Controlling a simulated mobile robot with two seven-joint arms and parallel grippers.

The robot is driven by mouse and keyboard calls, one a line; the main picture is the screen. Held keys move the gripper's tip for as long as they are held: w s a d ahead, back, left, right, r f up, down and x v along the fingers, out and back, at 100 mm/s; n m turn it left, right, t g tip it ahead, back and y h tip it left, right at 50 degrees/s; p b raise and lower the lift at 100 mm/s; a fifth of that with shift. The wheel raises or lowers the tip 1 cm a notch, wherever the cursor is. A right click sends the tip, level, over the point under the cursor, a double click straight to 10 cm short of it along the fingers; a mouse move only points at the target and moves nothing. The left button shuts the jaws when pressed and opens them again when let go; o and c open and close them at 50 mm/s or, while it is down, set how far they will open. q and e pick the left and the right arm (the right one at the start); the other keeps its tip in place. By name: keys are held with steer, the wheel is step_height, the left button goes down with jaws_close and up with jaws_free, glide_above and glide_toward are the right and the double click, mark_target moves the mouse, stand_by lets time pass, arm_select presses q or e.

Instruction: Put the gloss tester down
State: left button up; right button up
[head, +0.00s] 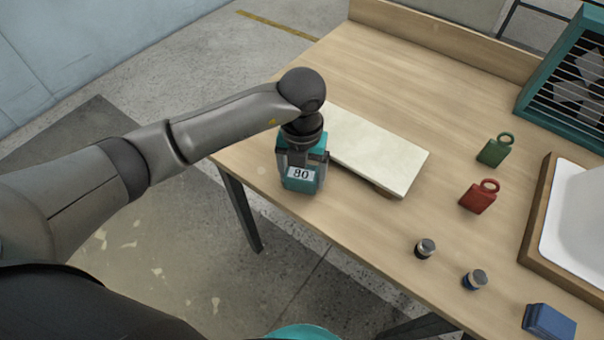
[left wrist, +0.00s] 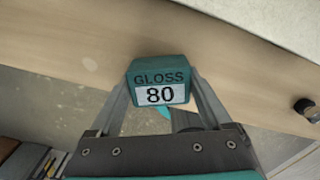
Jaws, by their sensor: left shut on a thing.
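The gloss tester (head: 301,184) is a small teal block with a white label reading 80. In the left wrist view the gloss tester (left wrist: 158,72) also shows the word GLOSS. My left gripper (left wrist: 160,92) is shut on it, one finger on each side. In the head view my left gripper (head: 302,158) points down at the table's front left edge, beside the pale panel. I cannot tell whether the tester touches the tabletop. My right gripper is not in view.
The wooden table (head: 400,75) holds a pale flat panel (head: 375,150), green (head: 494,152) and red (head: 478,198) ringed blocks, two small dark-and-metal cylinders (head: 425,249), a blue block (head: 549,321), a wood-framed white basin (head: 580,225) and a teal slatted box (head: 570,80). Bare wood lies along the front edge.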

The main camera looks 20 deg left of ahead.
mark_target(302, 172)
arm_select(q)
steer(key=shift+f, duration=0.15)
steer(key=o, duration=1.1)
steer(key=shift+r, duration=0.35)
step_height(302, 172, up, 12)
steer(key=shift+f+p, duration=0.1)
steer(key=shift+p, duration=1.1)
